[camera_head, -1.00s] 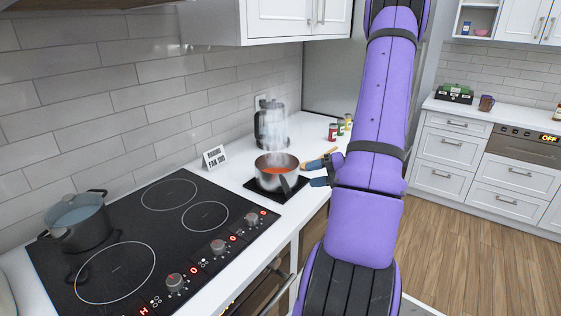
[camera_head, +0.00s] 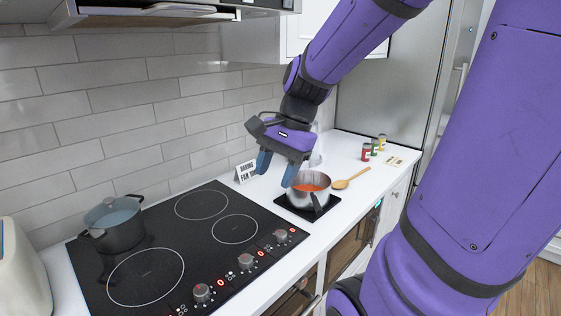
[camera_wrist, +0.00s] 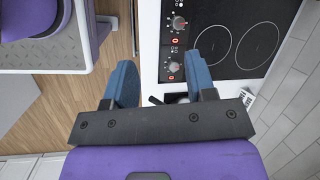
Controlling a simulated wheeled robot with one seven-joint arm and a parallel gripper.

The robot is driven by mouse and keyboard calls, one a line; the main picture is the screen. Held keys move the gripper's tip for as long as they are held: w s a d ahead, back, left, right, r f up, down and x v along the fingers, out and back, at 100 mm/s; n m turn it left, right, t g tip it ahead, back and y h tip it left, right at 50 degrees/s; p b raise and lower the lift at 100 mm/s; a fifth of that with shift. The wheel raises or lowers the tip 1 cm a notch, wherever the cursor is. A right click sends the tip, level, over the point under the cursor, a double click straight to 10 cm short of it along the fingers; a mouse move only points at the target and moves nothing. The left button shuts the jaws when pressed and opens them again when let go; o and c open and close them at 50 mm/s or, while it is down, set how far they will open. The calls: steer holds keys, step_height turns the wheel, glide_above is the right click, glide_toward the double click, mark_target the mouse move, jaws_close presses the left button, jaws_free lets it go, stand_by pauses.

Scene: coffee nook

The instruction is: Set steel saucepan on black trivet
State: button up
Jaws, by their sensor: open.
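The steel saucepan (camera_head: 298,200) holds something red and stands upright on the black trivet (camera_head: 292,209), just right of the cooktop. Its dark handle points toward the counter's front edge. My gripper (camera_head: 275,172) is open and empty, with its blue fingers pointing down. It is above and to the left of the saucepan in the head view, apart from it. In the wrist view, my gripper (camera_wrist: 162,82) has its fingers spread wide. A small dark and steel piece shows low between them, mostly hidden by the gripper body.
The black cooktop (camera_head: 180,245) lies left of the trivet. A grey pot (camera_head: 121,232) stands on its left side. A wooden spoon (camera_head: 350,179) lies right of the saucepan. Several small jars (camera_head: 374,148) stand farther back. A white sign (camera_head: 245,171) stands near the wall.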

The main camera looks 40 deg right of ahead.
steer(key=s+a+r+n+t+h, duration=0.3)
steer(key=s+a+r+n+h, duration=0.1)
steer(key=n, duration=1)
steer(key=shift+s+a+r+t, duration=0.4)
steer(key=shift+s+a+r, duration=0.45)
steer(key=shift+s, duration=0.7)
steer(key=shift+d+r, duration=0.1)
steer(key=shift+d, duration=0.1)
